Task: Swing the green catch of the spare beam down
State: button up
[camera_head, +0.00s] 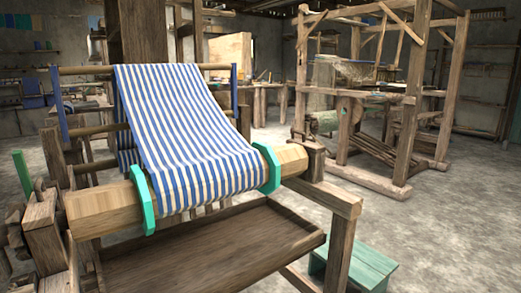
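A plain green bar (22,174) stands nearly upright at the far left, beside the loom's left post. It is the only thing I see that looks like the green catch. Its lower end is near dark wooden parts, and I cannot tell what it is fixed to. I cannot clearly make out a spare beam there. The loom's front wooden beam (95,206) carries blue-and-white striped cloth (195,135) between two teal flanges (143,200) (267,168). My gripper is not in view.
A wooden trough (205,245) lies below the front beam. A teal stool (362,262) stands at the lower right, by the loom's right leg (340,240). A second loom (410,120) stands behind at the right. Concrete floor (460,225) is open at the right.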

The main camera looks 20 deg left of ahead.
aim_at(18, 156)
jog(key=k+j, duration=0.35)
jog(key=j, duration=0.15)
jog(key=k+j+z, duration=0.1)
jog(key=k+j, duration=0.25)
jog(key=j, duration=0.15)
jog(key=k+j+z, duration=0.15)
jog(key=j, duration=0.35)
jog(key=k+j+z, duration=0.15)
jog(key=k+j, duration=0.15)
jog(key=j, duration=0.2)
jog(key=k+j+z, duration=0.15)
jog(key=j, duration=0.3)
jog(key=k+j+z, duration=0.15)
jog(key=k+j, duration=0.25)
jog(key=i+j+z, duration=0.25)
jog(key=j, duration=1)
jog(key=j+z, duration=0.25)
jog(key=j, duration=1.05)
jog(key=i+j, duration=0.1)
jog(key=j, duration=0.25)
jog(key=i+j, duration=0.15)
jog(key=j, duration=0.2)
jog(key=z, duration=0.05)
